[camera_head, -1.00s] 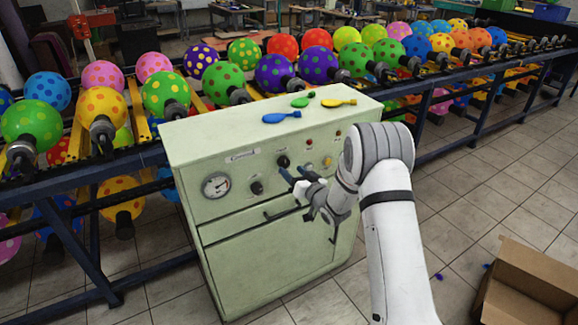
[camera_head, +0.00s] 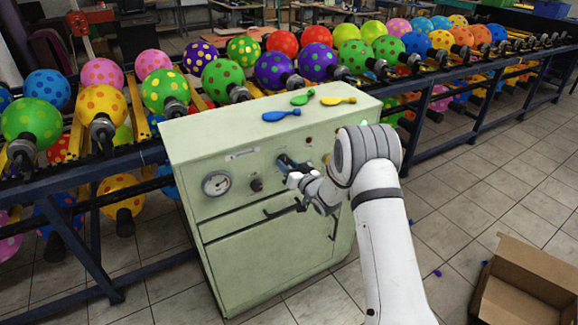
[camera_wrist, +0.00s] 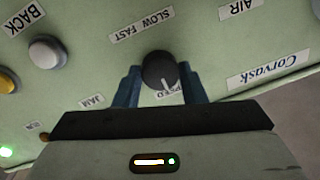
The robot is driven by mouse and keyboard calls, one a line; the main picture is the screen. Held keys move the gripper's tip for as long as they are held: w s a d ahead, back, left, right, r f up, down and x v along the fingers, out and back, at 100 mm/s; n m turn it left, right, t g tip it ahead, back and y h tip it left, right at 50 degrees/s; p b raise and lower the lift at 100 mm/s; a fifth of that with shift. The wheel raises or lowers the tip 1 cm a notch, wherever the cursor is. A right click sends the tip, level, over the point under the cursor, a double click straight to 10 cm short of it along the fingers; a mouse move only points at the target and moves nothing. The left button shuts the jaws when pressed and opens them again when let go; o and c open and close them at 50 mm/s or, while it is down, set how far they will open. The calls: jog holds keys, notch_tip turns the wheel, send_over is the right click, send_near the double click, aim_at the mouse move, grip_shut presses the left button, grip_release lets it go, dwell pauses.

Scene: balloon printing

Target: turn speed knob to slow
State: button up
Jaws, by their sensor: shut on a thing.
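The dark speed knob (camera_wrist: 158,70) is between the two blue fingers of my gripper (camera_wrist: 160,86) in the wrist view. The fingers touch it on both sides, so my gripper is shut on it. The knob's white pointer line faces down and slightly right in that view, away from the "SLOW FAST" label (camera_wrist: 140,26) above it. The "SPEED" label is partly hidden below the knob. In the head view my gripper (camera_head: 283,162) reaches the front of the pale green machine (camera_head: 270,250) and hides the knob.
A round gauge (camera_head: 216,184) and another dark knob (camera_head: 256,185) are left of my gripper. A red button (camera_head: 308,141) is to its right. Deflated balloons (camera_head: 281,115) lie on the machine top. A balloon rack stands behind. An open cardboard box (camera_head: 530,285) is on the floor at right.

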jog(key=shift+d, duration=0.2)
jog(key=shift+c, duration=1)
jog(key=shift+a+f+b, duration=0.1)
jog(key=shift+b, duration=0.45)
